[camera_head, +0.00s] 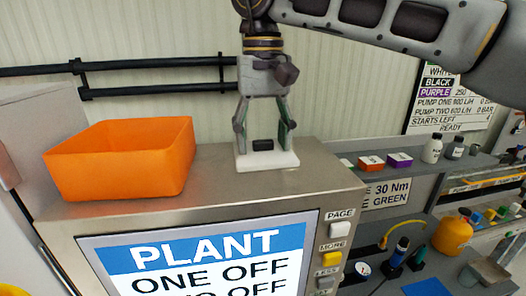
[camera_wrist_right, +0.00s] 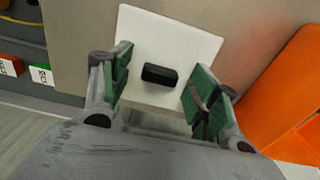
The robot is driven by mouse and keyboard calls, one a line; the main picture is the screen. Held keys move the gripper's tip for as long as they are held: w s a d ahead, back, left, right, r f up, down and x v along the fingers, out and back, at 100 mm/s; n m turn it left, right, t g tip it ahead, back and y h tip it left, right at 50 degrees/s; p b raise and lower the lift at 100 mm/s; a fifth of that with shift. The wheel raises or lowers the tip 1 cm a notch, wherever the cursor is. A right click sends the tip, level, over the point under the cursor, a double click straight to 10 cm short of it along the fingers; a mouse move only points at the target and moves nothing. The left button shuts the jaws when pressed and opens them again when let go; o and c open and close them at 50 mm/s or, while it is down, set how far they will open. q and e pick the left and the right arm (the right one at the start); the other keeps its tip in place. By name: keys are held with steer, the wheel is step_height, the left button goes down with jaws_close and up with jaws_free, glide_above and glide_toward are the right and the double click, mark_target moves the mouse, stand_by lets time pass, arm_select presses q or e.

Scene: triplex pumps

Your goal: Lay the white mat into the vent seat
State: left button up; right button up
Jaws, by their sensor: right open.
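The white mat (camera_head: 246,163) is a square plate with a black block-shaped handle (camera_head: 263,145) in its middle. It sits on top of the grey metal cabinet (camera_head: 215,190). My right gripper (camera_head: 264,130) points down over it, with its fingers apart on either side of the black handle. The right wrist view shows the white mat (camera_wrist_right: 172,40) and a gap between the handle (camera_wrist_right: 160,74) and each green finger pad of the gripper (camera_wrist_right: 160,95). My left gripper is not in view. I cannot identify the vent seat in these views.
An orange open bin (camera_head: 120,160) stands left of the mat on the cabinet; it also shows in the right wrist view (camera_wrist_right: 290,95). A screen (camera_head: 210,262) and buttons (camera_head: 336,230) are on the cabinet front. Shelves with small boxes (camera_head: 371,163) and bottles (camera_head: 432,149) stand right.

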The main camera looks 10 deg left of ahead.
mark_target(263, 140)
stand_by(0.3)
steer(key=c, duration=1)
steer(key=shift+r, duration=0.15)
steer(key=shift+r+p, duration=0.35)
steer(key=shift+r, duration=4.55)
